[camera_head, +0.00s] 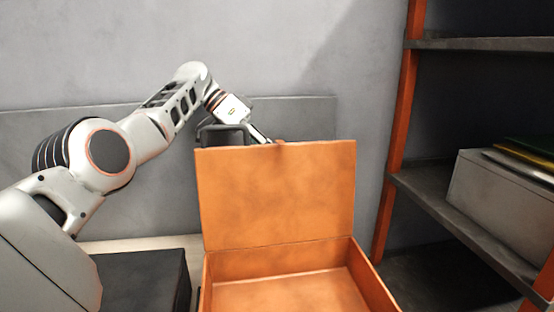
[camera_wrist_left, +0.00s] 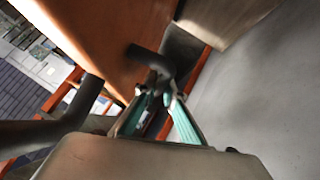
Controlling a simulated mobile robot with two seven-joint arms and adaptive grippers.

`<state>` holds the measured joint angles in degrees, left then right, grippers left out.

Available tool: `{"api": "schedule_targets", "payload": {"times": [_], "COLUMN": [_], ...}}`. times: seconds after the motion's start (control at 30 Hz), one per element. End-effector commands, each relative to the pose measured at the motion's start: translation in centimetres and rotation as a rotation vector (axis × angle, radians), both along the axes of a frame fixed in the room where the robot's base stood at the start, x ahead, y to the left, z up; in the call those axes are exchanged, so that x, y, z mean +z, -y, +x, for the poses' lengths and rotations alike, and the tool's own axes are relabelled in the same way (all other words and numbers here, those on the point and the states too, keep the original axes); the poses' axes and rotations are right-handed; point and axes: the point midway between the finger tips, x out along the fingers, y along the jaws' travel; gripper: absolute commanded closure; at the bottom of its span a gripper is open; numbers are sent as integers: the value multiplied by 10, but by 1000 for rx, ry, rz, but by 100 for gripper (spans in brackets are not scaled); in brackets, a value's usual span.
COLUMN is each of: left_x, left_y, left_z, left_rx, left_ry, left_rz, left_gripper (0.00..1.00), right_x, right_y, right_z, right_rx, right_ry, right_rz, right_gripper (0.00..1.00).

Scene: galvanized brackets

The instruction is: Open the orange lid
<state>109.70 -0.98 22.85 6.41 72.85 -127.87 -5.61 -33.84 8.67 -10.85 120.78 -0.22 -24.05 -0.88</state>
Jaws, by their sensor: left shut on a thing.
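The orange lid (camera_head: 277,196) stands about upright at the back of an orange box (camera_head: 290,295), whose inside shows in the head view. In the left wrist view the lid (camera_wrist_left: 105,40) fills the upper left, with dark bar-like handle parts (camera_wrist_left: 150,58) on it. My left gripper (camera_head: 266,139) is behind the lid's top edge, its fingertips mostly hidden there. In the left wrist view its teal fingers (camera_wrist_left: 158,97) close in at the dark handle; the exact contact is hard to see. My right gripper is in neither view.
A dark box-like block (camera_head: 145,278) stands left of the orange box. A shelf with orange posts (camera_head: 397,130) is at the right, holding a grey bin (camera_head: 495,195) with folders. A grey wall (camera_head: 290,50) is behind.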

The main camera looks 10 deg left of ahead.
Motion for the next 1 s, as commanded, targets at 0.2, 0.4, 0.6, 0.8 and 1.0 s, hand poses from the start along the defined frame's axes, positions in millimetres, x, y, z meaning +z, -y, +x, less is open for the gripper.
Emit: {"api": "schedule_targets", "payload": {"times": [0.2, 0.4, 0.6, 0.8, 1.0], "left_x": [3, 2, 0, -2, -2], "left_y": [0, -1, -1, -1, -1], "left_z": [1, 0, 0, 0, 0], "left_rx": [3, 2, 2, 0, 0], "left_ry": [0, -1, -3, -5, -5], "left_rz": [-4, -2, 1, 2, 3], "left_gripper": [100, 100, 74, 74, 74], "right_x": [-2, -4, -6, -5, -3], "right_y": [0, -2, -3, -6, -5], "right_z": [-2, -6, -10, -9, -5], "right_rx": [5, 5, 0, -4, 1], "right_ry": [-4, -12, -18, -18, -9], "right_rz": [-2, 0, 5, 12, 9], "right_gripper": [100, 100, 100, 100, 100]}}
